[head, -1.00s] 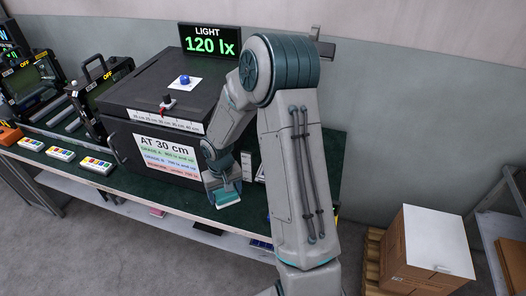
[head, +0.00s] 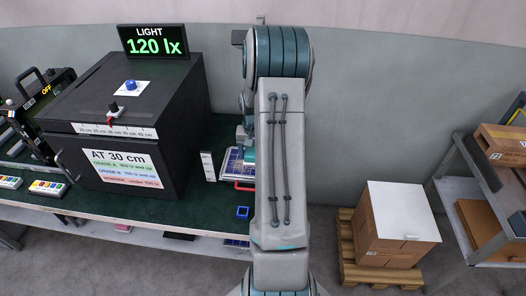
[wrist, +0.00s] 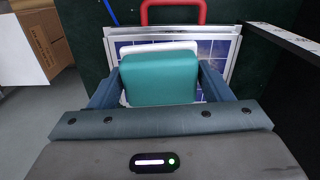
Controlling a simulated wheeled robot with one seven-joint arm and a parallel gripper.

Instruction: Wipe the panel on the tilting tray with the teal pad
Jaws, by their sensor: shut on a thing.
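The teal pad (wrist: 160,80) with a white edge is between the two blue fingers of my gripper (wrist: 161,88), which is shut on it. Beyond and around the pad is the panel (wrist: 216,52), with dark blue cells and a silver frame. The pad covers much of the panel; I cannot tell whether they touch. In the head view the panel (head: 233,164) lies on the table just left of my arm, partly hidden by it. A red handle (head: 244,187) is at its front edge, also in the wrist view (wrist: 174,8). The tray beneath is mostly hidden.
A large black box (head: 140,120) stands left of the panel, with a white upright scale (head: 208,166) between them. A small blue square holder (head: 242,212) sits near the table's front edge. A carton (head: 393,225) on a pallet and a shelf cart (head: 480,205) stand right.

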